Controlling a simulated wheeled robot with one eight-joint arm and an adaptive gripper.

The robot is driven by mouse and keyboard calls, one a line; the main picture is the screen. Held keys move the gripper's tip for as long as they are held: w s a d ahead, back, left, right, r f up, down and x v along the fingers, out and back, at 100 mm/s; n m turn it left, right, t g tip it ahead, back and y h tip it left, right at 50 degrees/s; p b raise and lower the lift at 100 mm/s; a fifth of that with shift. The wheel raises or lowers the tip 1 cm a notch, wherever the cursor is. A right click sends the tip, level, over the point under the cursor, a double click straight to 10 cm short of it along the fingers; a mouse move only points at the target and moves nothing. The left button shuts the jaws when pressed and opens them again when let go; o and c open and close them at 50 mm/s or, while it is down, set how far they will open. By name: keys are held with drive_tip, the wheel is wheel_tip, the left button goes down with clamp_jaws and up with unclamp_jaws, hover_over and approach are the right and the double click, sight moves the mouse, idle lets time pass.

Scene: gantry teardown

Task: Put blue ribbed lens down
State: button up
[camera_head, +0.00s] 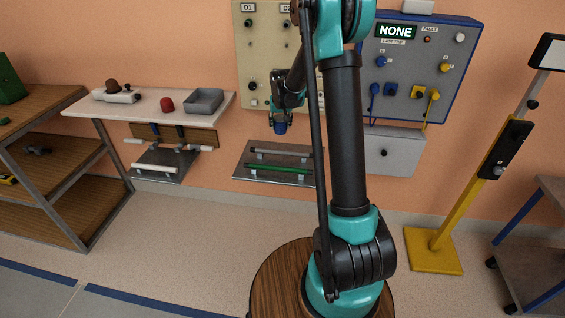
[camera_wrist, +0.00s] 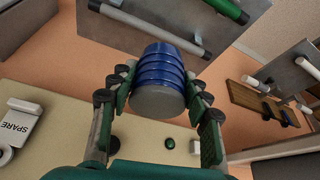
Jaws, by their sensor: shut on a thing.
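The blue ribbed lens (camera_wrist: 160,76) is in my gripper (camera_wrist: 158,103), between the two finger pads in the wrist view. Its ribbed blue body points away from the palm and its grey end faces the camera. In the head view my gripper (camera_head: 281,117) hangs in front of the lower part of the beige panel, with the blue lens (camera_head: 281,128) at its tip. The lens is above the metal shelf with the green bar (camera_head: 277,169) and apart from it. My arm hides part of the beige panel.
A white shelf (camera_head: 145,107) at left holds a grey tray (camera_head: 204,101), a red dome (camera_head: 165,104) and a white fixture with a brown dome (camera_head: 116,92). A blue-edged panel (camera_head: 415,60) reads NONE. A yellow stand (camera_head: 434,250) is at right. The floor at left centre is clear.

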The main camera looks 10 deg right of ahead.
drive_tip(key=f, duration=1.9)
drive_tip(key=shift+w+a+f, duration=0.15)
drive_tip(key=shift+w+f, duration=0.05)
drive_tip(key=shift+f, duration=0.15)
drive_tip(key=shift+f, duration=0.1)
drive_tip(key=o, duration=1.2)
